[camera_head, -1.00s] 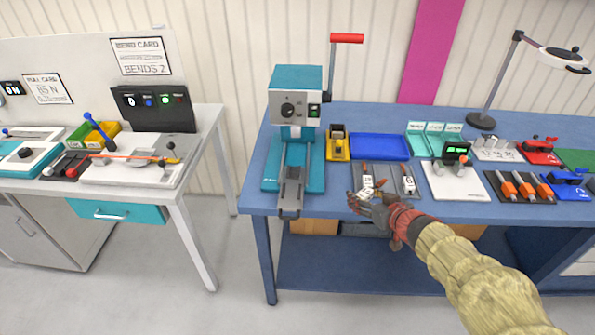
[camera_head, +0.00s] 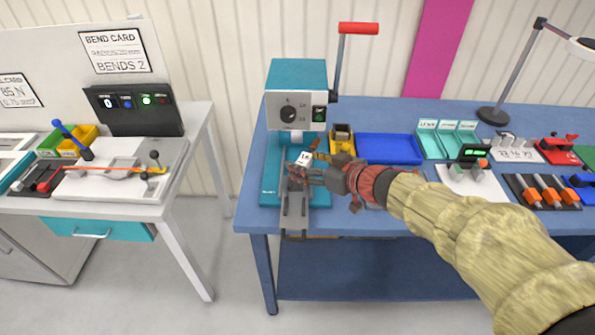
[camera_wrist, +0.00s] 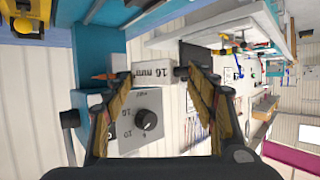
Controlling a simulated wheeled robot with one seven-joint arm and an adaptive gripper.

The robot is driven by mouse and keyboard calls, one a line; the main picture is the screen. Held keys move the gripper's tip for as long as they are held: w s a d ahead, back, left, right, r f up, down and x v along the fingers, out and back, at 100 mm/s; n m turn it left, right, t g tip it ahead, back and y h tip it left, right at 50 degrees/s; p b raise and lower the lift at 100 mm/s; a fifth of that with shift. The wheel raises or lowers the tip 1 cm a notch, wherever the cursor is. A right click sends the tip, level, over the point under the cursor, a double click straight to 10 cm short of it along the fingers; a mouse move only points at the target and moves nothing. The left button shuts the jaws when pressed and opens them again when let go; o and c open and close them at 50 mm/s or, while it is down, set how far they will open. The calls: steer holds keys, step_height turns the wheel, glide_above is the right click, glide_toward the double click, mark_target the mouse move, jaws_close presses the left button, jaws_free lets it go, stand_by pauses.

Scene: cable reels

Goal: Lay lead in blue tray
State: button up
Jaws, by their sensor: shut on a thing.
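My gripper (camera_head: 300,175) is at the front of the teal press (camera_head: 297,85), over its bed. It is shut on a small pale block marked 16 (camera_head: 304,159), which reads 16 mm² between the fingers in the wrist view (camera_wrist: 147,71). An orange-tipped piece (camera_wrist: 104,76) shows beside the block. The blue tray (camera_head: 388,148) lies on the blue bench, right of the press, and looks empty. An orange cable, perhaps the lead (camera_head: 105,170), lies across the bending fixture on the left bench. Whether the block touches the press is hidden.
A yellow device (camera_head: 342,139) stands between press and tray. Teal bins (camera_head: 447,140) and a white scale-like plate (camera_head: 474,184) are to the right. The press's red-handled lever (camera_head: 358,29) stands up. Open floor shows between the two benches.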

steer(key=w+f, duration=0.2)
steer(key=w+a+f+b, duration=0.1)
steer(key=w+f, duration=0.1)
steer(key=w, duration=0.1)
steer(key=w+a+f, duration=0.1)
steer(key=w+f, duration=0.1)
steer(key=shift+w+f+b, duration=0.15)
steer(key=shift+f+b, duration=0.15)
steer(key=shift+b, duration=0.05)
steer(key=shift+w+f, duration=0.3)
steer(key=shift+f, duration=0.15)
steer(key=shift+f+b, duration=0.55)
steer(key=shift+f, duration=0.85)
steer(key=shift+f+b, duration=0.25)
steer(key=shift+b, duration=0.25)
steer(key=o, duration=1.5)
steer(key=shift+o, duration=0.6)
steer(key=shift+r+p, duration=0.15)
steer(key=shift+p, duration=0.15)
